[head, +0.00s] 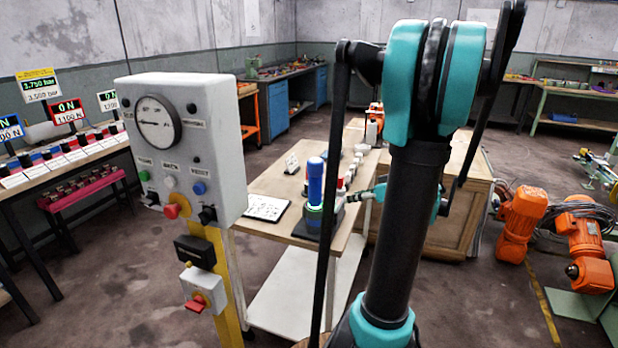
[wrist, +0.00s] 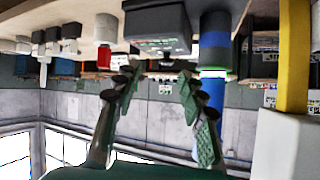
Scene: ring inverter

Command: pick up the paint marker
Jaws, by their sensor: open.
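I cannot tell for certain which item is the paint marker. A small upright item with a red top and pale body (wrist: 104,57) stands on the table in the wrist view, which is upside down. In the head view, small white and red pieces (head: 341,184) stand beside a blue cylinder. My gripper (wrist: 160,74) is open, with nothing seen between its fingers. In the head view it is at the table's right side, partly hidden behind my arm.
The blue cylinder (head: 315,181) with a glowing green ring stands on the wooden table (head: 272,183), close to my gripper. A dark box (wrist: 157,22) is beside it in the wrist view. A grey control panel (head: 215,165) on a yellow post stands at front left.

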